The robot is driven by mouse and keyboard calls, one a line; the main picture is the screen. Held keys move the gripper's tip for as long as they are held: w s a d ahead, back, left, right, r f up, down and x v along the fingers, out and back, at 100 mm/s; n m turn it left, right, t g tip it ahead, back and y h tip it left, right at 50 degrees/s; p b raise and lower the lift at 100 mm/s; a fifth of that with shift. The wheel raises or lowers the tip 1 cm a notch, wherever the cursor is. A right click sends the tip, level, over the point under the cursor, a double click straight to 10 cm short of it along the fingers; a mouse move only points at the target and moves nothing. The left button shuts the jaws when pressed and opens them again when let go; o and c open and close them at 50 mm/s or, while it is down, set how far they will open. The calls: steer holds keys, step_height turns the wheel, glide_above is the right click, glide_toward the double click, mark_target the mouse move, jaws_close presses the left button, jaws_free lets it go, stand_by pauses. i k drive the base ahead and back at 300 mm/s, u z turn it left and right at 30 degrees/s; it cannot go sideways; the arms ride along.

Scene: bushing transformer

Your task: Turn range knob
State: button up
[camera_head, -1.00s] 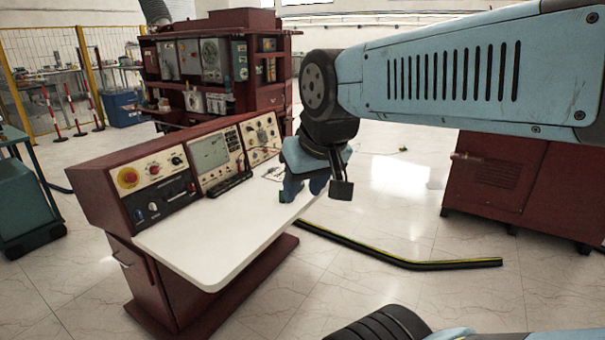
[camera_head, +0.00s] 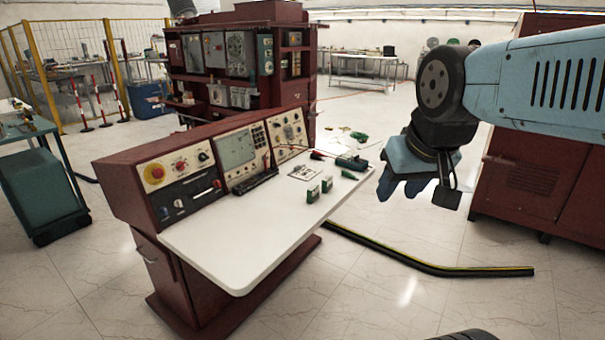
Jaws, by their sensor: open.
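The red control console (camera_head: 125,175) stands at left with a sloped instrument face. Its right panel (camera_head: 288,133) carries several small dark knobs, and its left panel (camera_head: 178,160) has a red button and more knobs. I cannot tell which one is the range knob, or read any marking. A green handheld device (camera_head: 352,163) lies at the desk's far right end; its face is too small to read. My gripper (camera_head: 400,190) is open and empty, pointing down to the right of the desk, apart from the console and the device.
The white desk top (camera_head: 235,240) is clear at the front. Two small green-and-white boxes (camera_head: 313,194) (camera_head: 327,184) and a card (camera_head: 304,172) sit near the panels. A red cabinet (camera_head: 525,180) stands at right.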

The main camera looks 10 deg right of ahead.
mark_target(202, 157)
steer(key=z, duration=0.05)
steer(key=i, duration=1.65)
steer(key=u, duration=0.05)
